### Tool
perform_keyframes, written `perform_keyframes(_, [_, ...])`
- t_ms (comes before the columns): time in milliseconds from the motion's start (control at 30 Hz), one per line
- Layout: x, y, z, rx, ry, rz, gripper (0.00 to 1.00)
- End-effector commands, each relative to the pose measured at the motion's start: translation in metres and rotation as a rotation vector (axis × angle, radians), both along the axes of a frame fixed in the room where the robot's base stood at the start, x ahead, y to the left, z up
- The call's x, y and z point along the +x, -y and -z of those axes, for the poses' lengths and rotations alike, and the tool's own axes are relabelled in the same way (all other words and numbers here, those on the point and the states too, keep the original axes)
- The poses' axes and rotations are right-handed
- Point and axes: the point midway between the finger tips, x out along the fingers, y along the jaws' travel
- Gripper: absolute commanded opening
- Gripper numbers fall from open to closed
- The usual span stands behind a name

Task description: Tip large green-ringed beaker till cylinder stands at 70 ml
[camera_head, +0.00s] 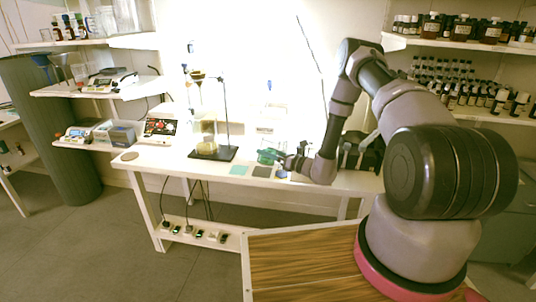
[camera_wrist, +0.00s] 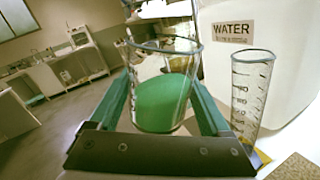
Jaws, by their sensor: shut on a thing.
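In the wrist view, my gripper (camera_wrist: 165,75) has its two teal fingers on either side of a clear glass beaker (camera_wrist: 150,62) and is shut on it. A green patch shows low in the beaker; I cannot tell whether it is its ring, its contents or something seen through the glass. The graduated cylinder (camera_wrist: 250,95) stands to the right of the beaker, apart from it, with dark scale marks. I see no clear liquid level in it. In the head view, my gripper (camera_head: 272,156) is over the bench; the beaker is too small to make out there.
A white container (camera_wrist: 275,30) labelled WATER stands behind the cylinder. On the bench (camera_head: 160,160) are a dark stand base (camera_head: 212,153), a teal mat (camera_head: 239,170) and a dark mat (camera_head: 262,171). Bottle shelves (camera_head: 470,108) are at right.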

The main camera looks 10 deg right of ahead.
Motion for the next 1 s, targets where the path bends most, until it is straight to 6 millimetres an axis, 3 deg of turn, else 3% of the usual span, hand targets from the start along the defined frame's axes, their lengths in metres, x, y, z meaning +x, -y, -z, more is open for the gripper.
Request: perform_keyframes(1000, [0.0075, 0.0080, -0.0105, 0.112, -0.101, 0.000, 0.08])
